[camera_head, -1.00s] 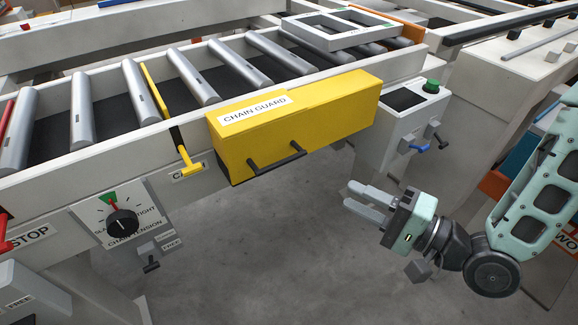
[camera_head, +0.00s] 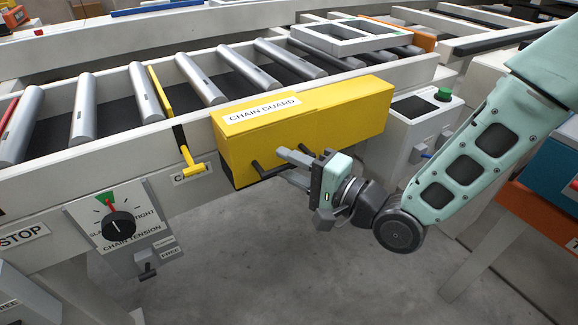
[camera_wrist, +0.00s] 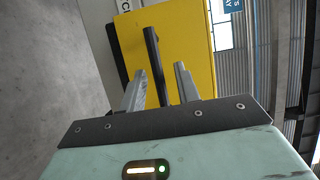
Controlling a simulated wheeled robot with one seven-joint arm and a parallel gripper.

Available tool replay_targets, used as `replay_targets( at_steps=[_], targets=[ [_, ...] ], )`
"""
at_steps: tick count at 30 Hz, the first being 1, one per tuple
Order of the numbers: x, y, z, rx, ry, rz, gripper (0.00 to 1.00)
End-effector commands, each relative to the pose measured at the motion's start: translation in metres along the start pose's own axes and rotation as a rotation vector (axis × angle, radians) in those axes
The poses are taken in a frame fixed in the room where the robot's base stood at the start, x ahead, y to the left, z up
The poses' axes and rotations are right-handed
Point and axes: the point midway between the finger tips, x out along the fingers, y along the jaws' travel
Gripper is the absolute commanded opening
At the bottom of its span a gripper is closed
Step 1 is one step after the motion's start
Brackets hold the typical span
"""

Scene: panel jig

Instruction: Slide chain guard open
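The yellow chain guard (camera_head: 330,118) is a long box with a "CHAIN GUARD" label, fixed on the front side of the conveyor. Its black bar handle (camera_head: 257,167) sits low on the front face, with its right part hidden behind my gripper. My gripper (camera_head: 285,165) is at the handle with its fingers pointing left toward the guard. In the wrist view, the gripper (camera_wrist: 160,72) is open, and the black handle (camera_wrist: 152,52) shows between its two grey fingers with gaps beside it. The guard (camera_wrist: 185,45) fills the space behind. I cannot tell whether either finger touches the handle.
A yellow T-handle lever (camera_head: 192,168) hangs just left of the guard. A chain tension dial (camera_head: 119,225) is further left. A control box with a green button (camera_head: 443,95) stands at the right. The floor (camera_head: 260,270) below the guard is clear.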

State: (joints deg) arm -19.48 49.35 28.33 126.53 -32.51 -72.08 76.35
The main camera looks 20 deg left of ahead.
Motion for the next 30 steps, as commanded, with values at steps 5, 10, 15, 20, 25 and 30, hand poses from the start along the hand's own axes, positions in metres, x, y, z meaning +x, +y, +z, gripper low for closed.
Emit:
replay_targets(
  at_steps=[5,10,15,20,25,30],
  targets=[
    [0.005,0.0,0.0,0.0,0.0,0.001,0.32],
    [0.005,0.0,0.0,0.0,0.0,0.001,0.32],
    [0.005,0.0,0.0,0.0,0.001,0.001,0.0],
    [0.004,0.0,-0.001,0.0,0.001,0.001,0.0],
    [-0.001,-0.001,-0.013,0.001,0.004,0.002,0.0],
    [-0.014,-0.003,-0.046,0.002,0.01,0.001,0.0]
  ],
)
